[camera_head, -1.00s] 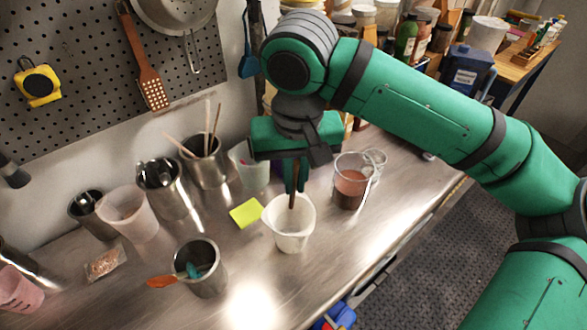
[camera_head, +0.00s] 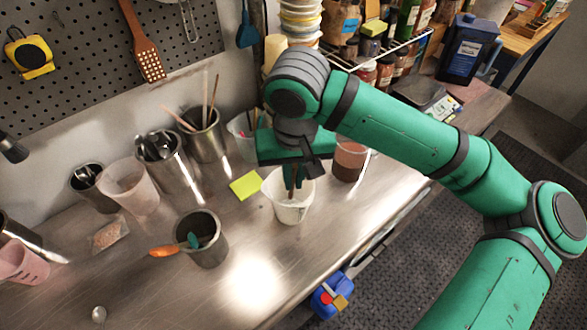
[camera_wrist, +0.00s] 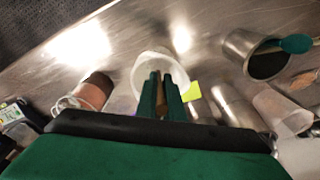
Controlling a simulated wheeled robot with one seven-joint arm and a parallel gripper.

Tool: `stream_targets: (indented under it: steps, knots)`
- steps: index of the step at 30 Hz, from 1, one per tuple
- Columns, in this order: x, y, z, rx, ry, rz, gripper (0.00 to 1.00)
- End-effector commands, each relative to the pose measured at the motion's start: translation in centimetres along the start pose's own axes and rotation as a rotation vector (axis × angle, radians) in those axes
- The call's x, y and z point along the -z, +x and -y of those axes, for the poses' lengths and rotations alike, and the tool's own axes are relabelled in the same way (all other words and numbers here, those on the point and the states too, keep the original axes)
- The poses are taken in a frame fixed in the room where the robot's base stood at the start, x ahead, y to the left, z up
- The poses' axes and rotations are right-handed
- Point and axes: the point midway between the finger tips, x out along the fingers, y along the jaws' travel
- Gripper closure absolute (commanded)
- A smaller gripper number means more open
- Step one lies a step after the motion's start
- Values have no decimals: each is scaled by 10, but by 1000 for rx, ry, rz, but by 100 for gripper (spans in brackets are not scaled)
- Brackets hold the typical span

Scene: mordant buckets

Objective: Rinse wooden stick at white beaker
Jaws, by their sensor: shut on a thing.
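The white beaker (camera_head: 290,211) stands upright on the steel counter, below my gripper; it also shows in the wrist view (camera_wrist: 148,68). My gripper (camera_head: 293,183) points down at the beaker's mouth and is shut on the wooden stick (camera_head: 292,191). Only a short brown piece of the stick shows between the fingers. Its lower end goes into the beaker's mouth, and whether it touches the wall or any liquid is hidden. In the wrist view the fingers (camera_wrist: 160,85) overlap the beaker's rim.
A beaker of reddish-brown liquid (camera_head: 350,160) stands close on the right. A yellow note (camera_head: 246,185) lies left of the white beaker. A steel cup (camera_head: 203,240) holds an orange-and-teal spatula. Steel canisters (camera_head: 205,140) line the wall.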

Motion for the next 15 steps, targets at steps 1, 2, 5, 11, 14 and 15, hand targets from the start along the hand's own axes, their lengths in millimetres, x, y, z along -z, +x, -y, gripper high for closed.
stream_targets:
  steps: [1, 2, 5, 11, 14, 15]
  knots:
    - [-1, 5, 0, 2, 0, 2, 100]
    - [-1, 7, 0, 2, 0, 2, 100]
    - [-2, 16, 0, 1, -1, 1, 100]
    - [-4, 31, 0, 2, -1, 1, 100]
    - [-5, 36, 0, 1, -1, 1, 100]
    - [-5, 38, 0, 0, -1, 0, 100]
